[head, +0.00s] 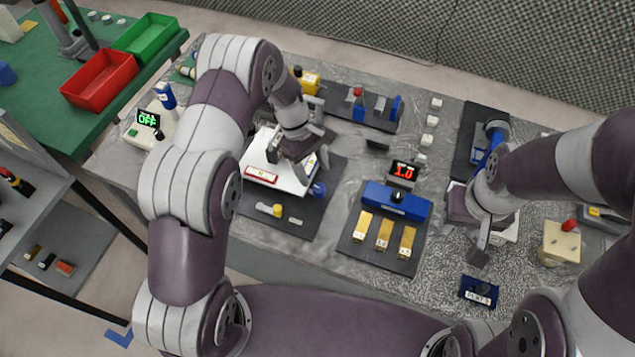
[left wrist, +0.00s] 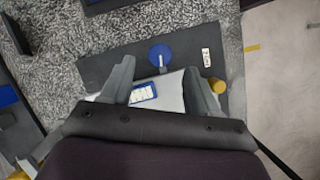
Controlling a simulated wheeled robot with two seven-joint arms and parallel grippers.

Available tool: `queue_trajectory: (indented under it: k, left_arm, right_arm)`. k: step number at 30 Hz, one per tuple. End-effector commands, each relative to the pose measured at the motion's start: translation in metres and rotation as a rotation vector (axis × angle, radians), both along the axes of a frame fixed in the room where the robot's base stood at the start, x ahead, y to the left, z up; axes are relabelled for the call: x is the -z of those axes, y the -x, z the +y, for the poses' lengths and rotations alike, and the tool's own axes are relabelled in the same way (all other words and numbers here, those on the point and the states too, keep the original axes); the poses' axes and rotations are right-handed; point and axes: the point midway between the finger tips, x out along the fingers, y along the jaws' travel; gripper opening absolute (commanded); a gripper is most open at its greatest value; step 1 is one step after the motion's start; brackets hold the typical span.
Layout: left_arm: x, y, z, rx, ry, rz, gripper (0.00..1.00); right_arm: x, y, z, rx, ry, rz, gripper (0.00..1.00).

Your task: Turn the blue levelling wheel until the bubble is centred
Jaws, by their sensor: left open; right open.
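The white levelling plate (head: 290,183) sits on a dark mat at the left-centre of the bench. A red-framed vial (head: 262,177) lies along its near-left edge; its bubble is too small to read. The blue levelling wheel (head: 319,190) is at the plate's right corner. It also shows in the left wrist view as a blue disc (left wrist: 160,52) with a pale mark, ahead of my fingertips. A blue-framed vial (left wrist: 143,94) lies between my fingers. My left gripper (left wrist: 160,72) is open above the plate, apart from the wheel. My right gripper (head: 480,252) is open at the bench's right.
A yellow knob (head: 275,210) stands on the mat before the plate. To the right are a blue block (head: 405,204) with a red "1.0" display (head: 404,171) and several yellow blocks (head: 384,235). Red (head: 100,80) and green (head: 147,37) bins stand at far left.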

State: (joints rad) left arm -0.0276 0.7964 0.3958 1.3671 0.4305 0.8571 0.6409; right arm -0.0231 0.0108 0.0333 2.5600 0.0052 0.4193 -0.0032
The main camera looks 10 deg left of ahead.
Motion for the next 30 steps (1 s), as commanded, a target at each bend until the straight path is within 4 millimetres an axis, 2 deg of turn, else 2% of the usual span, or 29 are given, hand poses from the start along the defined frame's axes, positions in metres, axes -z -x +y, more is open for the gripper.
queue_trajectory:
  k: [2,3,5,6,9,27,30]
  left_arm:
    - [-0.016,-0.006,0.007,-0.001,0.000,-0.005,0.60]
    - [-0.032,-0.008,0.011,-0.002,0.001,-0.004,0.60]
    - [-0.046,-0.011,0.016,-0.002,0.001,-0.001,0.60]
    - [-0.058,-0.012,0.018,-0.002,0.000,0.001,0.60]
    - [-0.068,-0.015,0.022,0.000,0.000,0.001,0.60]
    - [-0.068,-0.017,0.024,0.003,0.001,0.000,0.60]
    - [-0.063,-0.021,0.028,0.081,-0.002,-0.056,0.60]
  right_arm:
    - [0.012,0.000,0.000,0.000,0.000,0.000,0.43]
    - [0.005,0.000,0.000,0.000,0.000,0.001,0.43]
    - [-0.002,0.000,0.000,0.000,0.000,0.000,0.43]
    - [-0.011,0.000,0.000,0.000,0.000,0.000,0.43]
    - [-0.025,0.000,0.000,0.000,0.000,-0.001,0.43]
    - [-0.026,0.000,0.000,0.000,0.000,0.000,0.43]
    - [-0.026,0.000,0.000,0.000,0.000,0.000,0.43]
